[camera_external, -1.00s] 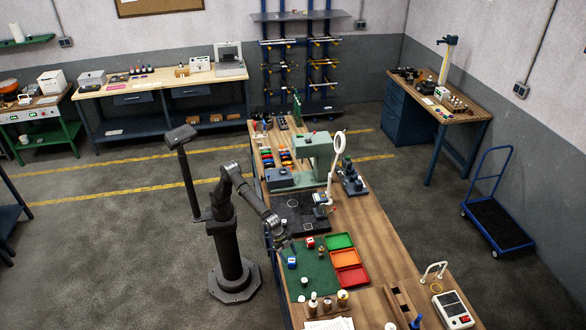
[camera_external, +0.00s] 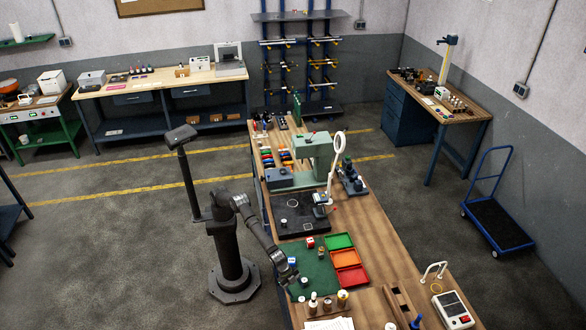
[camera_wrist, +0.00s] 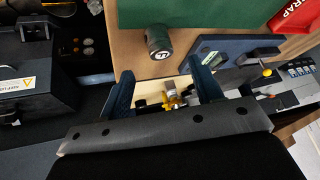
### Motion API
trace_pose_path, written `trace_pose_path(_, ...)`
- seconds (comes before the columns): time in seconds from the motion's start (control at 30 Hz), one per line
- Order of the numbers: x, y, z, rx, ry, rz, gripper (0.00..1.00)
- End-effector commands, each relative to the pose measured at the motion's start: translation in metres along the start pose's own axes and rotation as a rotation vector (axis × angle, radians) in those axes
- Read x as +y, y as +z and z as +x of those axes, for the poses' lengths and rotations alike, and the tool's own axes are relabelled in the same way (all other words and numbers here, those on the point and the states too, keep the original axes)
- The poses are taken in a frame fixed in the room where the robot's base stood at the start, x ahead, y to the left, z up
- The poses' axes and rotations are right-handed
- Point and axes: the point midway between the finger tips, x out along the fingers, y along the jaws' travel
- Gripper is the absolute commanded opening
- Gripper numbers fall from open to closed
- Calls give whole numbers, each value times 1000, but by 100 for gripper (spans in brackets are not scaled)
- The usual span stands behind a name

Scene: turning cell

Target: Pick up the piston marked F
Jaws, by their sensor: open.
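My gripper (camera_external: 289,280) is open and empty above the left edge of the green mat (camera_external: 322,282). In the wrist view its two blue fingers are spread apart (camera_wrist: 160,72). A dark cylindrical part (camera_wrist: 158,42) with a pale marked end stands at the mat's edge, just beyond the fingertips and between them in the picture; its letter is not readable. In the external view a red-and-white part (camera_external: 310,242), a blue-and-white part (camera_external: 292,261), a small dark part (camera_external: 321,252) and a grey part (camera_external: 304,282) are on the mat. No letter F is legible.
Green (camera_external: 339,241), orange (camera_external: 346,258) and red (camera_external: 352,275) trays line the mat's right side. The red tray, lettered SCRAP, shows in the wrist view (camera_wrist: 297,14). Bottles (camera_external: 312,301) stand in front of the mat; a black plate (camera_external: 290,222) lies behind it.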

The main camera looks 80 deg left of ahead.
Motion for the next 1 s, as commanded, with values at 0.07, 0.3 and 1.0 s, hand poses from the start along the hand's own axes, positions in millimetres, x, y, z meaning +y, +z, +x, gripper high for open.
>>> trace_pose_path(0.07,0,0,11,0,0,-1,59)
trace_pose_path(0.3,0,0,23,0,0,-1,59)
trace_pose_path(1.0,0,0,72,1,-1,-2,59)
